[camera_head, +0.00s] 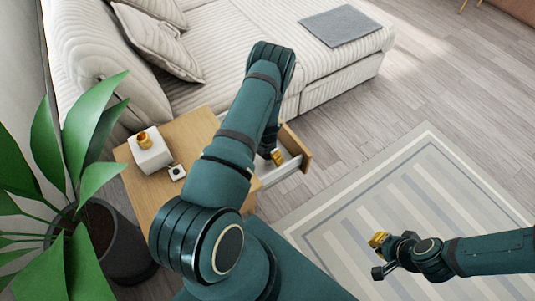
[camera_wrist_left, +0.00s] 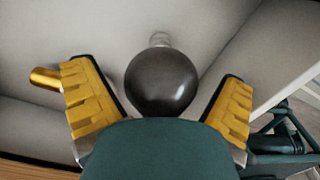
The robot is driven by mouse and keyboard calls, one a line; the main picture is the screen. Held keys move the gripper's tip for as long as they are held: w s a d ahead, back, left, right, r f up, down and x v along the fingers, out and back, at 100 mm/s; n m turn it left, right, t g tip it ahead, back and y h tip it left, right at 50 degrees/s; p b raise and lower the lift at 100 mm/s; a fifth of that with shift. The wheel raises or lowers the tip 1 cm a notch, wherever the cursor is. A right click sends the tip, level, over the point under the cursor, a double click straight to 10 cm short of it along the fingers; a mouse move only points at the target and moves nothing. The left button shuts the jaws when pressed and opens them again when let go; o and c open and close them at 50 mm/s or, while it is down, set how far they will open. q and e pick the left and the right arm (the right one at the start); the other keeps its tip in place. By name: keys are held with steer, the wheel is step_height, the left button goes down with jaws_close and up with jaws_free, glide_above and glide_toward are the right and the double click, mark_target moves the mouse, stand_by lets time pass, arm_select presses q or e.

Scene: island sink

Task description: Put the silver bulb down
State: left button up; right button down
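The silver bulb (camera_wrist_left: 162,82) shows in the left wrist view as a dark, shiny round bulb with its pale metallic base pointing away. It is inside a white-walled drawer (camera_head: 292,163), pulled out of the wooden nightstand. My left gripper (camera_head: 275,157) reaches down into this drawer. In the left wrist view its yellow finger pads (camera_wrist_left: 162,108) stand on both sides of the bulb, with gaps visible between pads and bulb. The head view hides the bulb. My right gripper (camera_head: 376,256) is apart from the drawer, over the rug, its fingers spread and empty.
The nightstand top (camera_head: 200,128) carries a white cube lamp (camera_head: 150,153) with a gold top and a small white item (camera_head: 177,172). A gold cylinder (camera_wrist_left: 45,78) shows beside the left finger. A plant (camera_head: 70,190) and a sofa (camera_head: 225,45) flank the nightstand. The striped rug (camera_head: 420,180) is clear.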

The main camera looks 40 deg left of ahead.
arm_select(q)
step_height(320, 180, up, 12)
steer(key=p, duration=0.3)
steer(key=shift+r, duration=0.2)
steer(key=s+d+r+m+h, duration=0.1)
steer(key=s+d+r+m, duration=0.2)
steer(key=d+m, duration=0.6)
steer(key=s+d+r+m+t+h, duration=0.1)
steer(key=s+d+r+m, duration=0.2)
steer(key=d+m, duration=0.7)
steer(key=s+d+r+m+h, duration=0.1)
steer(key=s+d+r+m, duration=0.2)
steer(key=d+m, duration=0.7)
steer(key=s+m, duration=0.2)
steer(key=m, duration=0.3)
steer(key=shift+s+r+t+h, duration=0.2)
steer(key=shift+r+t+h, duration=0.1)
steer(key=shift+h, duration=0.1)
